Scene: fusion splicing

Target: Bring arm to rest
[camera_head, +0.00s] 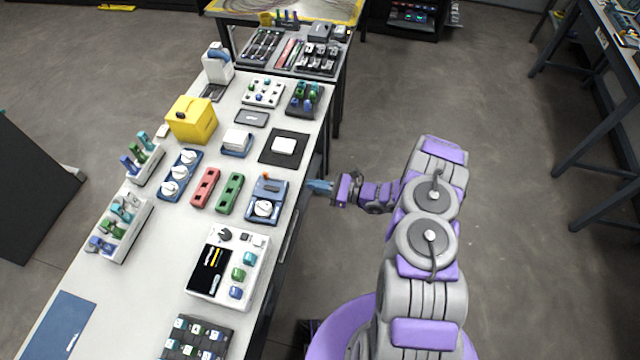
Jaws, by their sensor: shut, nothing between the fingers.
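My purple and grey arm stands on the right of the workbench, over the open floor. Its upper links are folded above my base, and the forearm points left. My gripper (320,187) is shut and empty, with its bluish fingertips close to the right edge of the white workbench (140,267). In this view I cannot tell whether the fingertips touch the bench edge or stand apart from it. They hold nothing.
The bench carries a yellow box (192,120), a red block (205,188), a green block (229,193), a blue fixture (254,187), and a white device with a black screen (248,243). Another table (600,80) stands at far right. The floor between is clear.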

